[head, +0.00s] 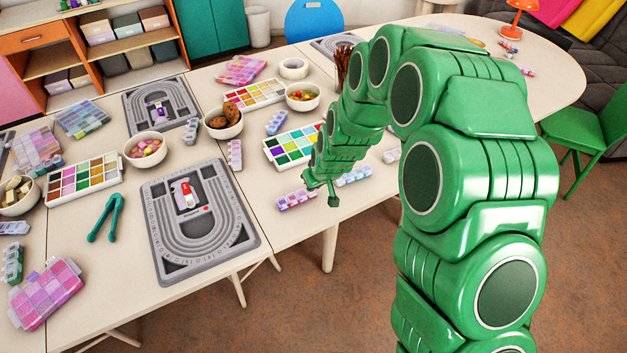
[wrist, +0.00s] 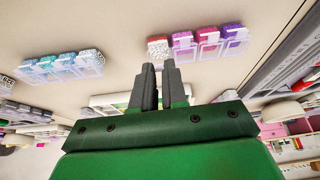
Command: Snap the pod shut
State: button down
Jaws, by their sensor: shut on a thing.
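A strip of clear bead pods with red, pink and purple beads (wrist: 208,45) lies on the table in the wrist view. In the head view the strip (head: 293,200) lies near the table's front edge. My gripper (wrist: 158,66) has its two dark fingers close together at the red end pod (wrist: 158,46). The fingers are shut on this pod, though the exact part between the tips is hard to see. In the head view my gripper (head: 331,188) is small, low at the strip's right end, and partly hidden by my arm. I cannot tell how the pod's lid stands.
Another strip with blue and white beads (wrist: 60,66) lies beside it, also in the head view (head: 353,176). A bead palette (head: 292,145) lies behind my gripper. A grey bead board (head: 243,228) lies to the left. The table's front edge is close.

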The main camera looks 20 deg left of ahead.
jog(key=shift+s+d+f+t+y, duration=0.3)
jog(key=shift+f+t+y, duration=0.1)
jog(key=shift+t+y, duration=0.15)
jog(key=shift+s+d+f+t+y, duration=0.25)
jog(key=shift+f+t+y, duration=0.1)
jog(key=shift+t+y, duration=0.2)
jog(key=shift+s+d+f+t+y, duration=0.15)
jog(key=shift+f+t+y, duration=0.25)
jog(key=shift+t+y, duration=0.3)
jog(key=c, duration=1.1)
grip_release()
jog(key=shift+c, duration=0.2)
